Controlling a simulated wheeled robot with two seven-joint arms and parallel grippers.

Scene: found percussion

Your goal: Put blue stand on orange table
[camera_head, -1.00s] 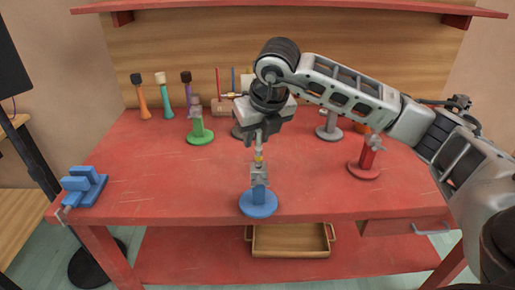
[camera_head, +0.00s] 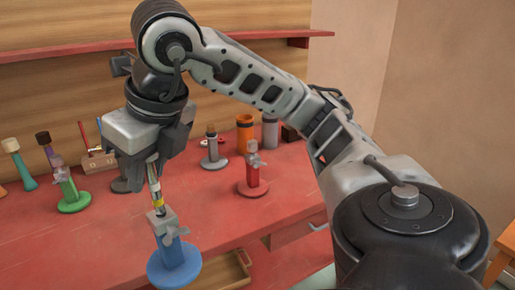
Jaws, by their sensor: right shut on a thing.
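The blue stand (camera_head: 176,262) has a round blue base, a blue post and a grey clamp on top. A thin rod with a yellow band rises from the clamp to my right gripper (camera_head: 152,170), which is shut on it, so the stand hangs upright below. It appears held near the red bench's front edge. An orange surface, likely the orange table (camera_head: 503,240), shows only in part at the right edge, beyond my right arm. My left gripper is not in view.
The red bench (camera_head: 100,240) carries a green stand (camera_head: 72,196), a red stand (camera_head: 253,175), a grey stand (camera_head: 213,150) and an orange cylinder (camera_head: 245,133) at the back. A wooden tray (camera_head: 235,272) lies below. My right arm hides much of the right side.

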